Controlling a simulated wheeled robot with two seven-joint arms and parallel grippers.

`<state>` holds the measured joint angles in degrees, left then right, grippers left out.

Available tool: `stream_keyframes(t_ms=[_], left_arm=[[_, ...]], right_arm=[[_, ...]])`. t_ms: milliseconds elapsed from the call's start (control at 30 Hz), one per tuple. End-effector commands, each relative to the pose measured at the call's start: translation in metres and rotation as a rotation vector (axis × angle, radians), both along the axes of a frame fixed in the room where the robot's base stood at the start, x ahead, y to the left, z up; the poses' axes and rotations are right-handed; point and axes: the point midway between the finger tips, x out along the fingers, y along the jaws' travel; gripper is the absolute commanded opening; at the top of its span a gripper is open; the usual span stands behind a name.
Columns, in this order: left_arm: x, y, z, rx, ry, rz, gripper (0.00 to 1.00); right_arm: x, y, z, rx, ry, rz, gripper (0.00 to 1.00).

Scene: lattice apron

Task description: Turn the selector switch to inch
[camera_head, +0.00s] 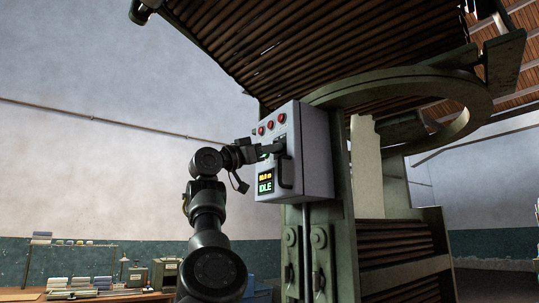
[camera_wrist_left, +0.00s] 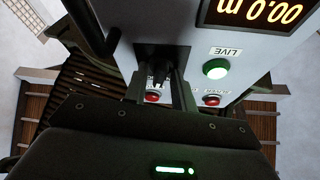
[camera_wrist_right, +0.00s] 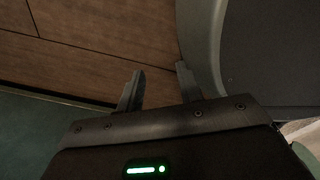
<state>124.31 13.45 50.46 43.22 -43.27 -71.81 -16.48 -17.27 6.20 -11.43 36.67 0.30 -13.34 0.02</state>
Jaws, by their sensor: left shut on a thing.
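A grey control box (camera_head: 316,150) on the machine's green post carries a small display (camera_head: 265,182) that reads IDLE. My left gripper (camera_head: 279,146) reaches its front face.
Red buttons or lamps (camera_head: 270,125) line the box's upper front. A dark handle (camera_head: 285,172) stands out beside my left gripper. A green lamp (camera_wrist_left: 215,69) labelled LIVE is lit. Wooden boards (camera_wrist_right: 90,45) and a grey curved edge (camera_wrist_right: 205,45) lie near my right gripper.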

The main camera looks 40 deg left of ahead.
Motion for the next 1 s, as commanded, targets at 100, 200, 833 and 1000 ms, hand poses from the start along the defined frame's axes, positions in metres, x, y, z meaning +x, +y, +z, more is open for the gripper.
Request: stream_keyframes(t_ms=[100,200,833,1000], left_arm=[[-0.001,0.002,0.004,0.106,-0.032,0.000,0.03],[0.000,0.002,0.005,0.192,-0.058,0.000,0.03],[0.000,0.002,0.005,0.533,-0.163,0.001,0.03],[0.000,0.002,0.005,0.554,-0.172,0.001,0.03]], right_arm=[[0.001,0.001,0.007,0.002,-0.003,0.000,0.36],[0.001,0.006,0.014,0.009,-0.003,-0.001,0.36],[-0.008,0.025,0.052,0.034,0.008,-0.006,0.36],[-0.007,0.022,0.054,0.029,0.006,-0.005,0.36]])
